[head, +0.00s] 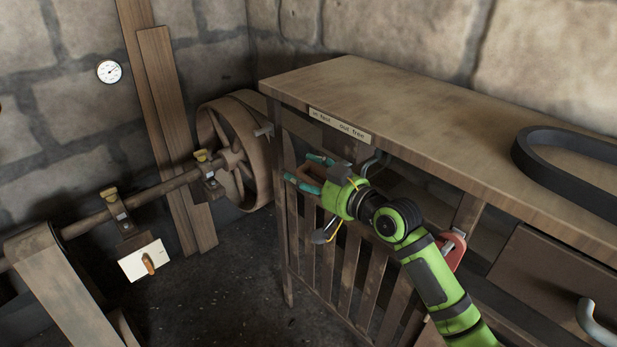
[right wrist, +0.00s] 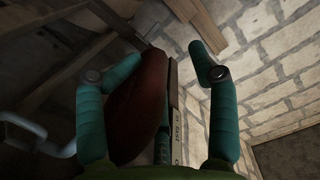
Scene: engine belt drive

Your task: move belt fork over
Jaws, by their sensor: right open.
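A grey metal end (head: 264,131) shows by the bench corner near the pulley wheel (head: 238,155). My left gripper is out of view.
A shaft (head: 165,188) with yellow-topped bearings runs to the wheel. A black belt (head: 575,170) lies on the bench top (head: 430,110). A grey hook (head: 374,165), a red piece (head: 453,250) and a drawer (head: 550,285) are along the front. Vertical slats stand below my gripper.

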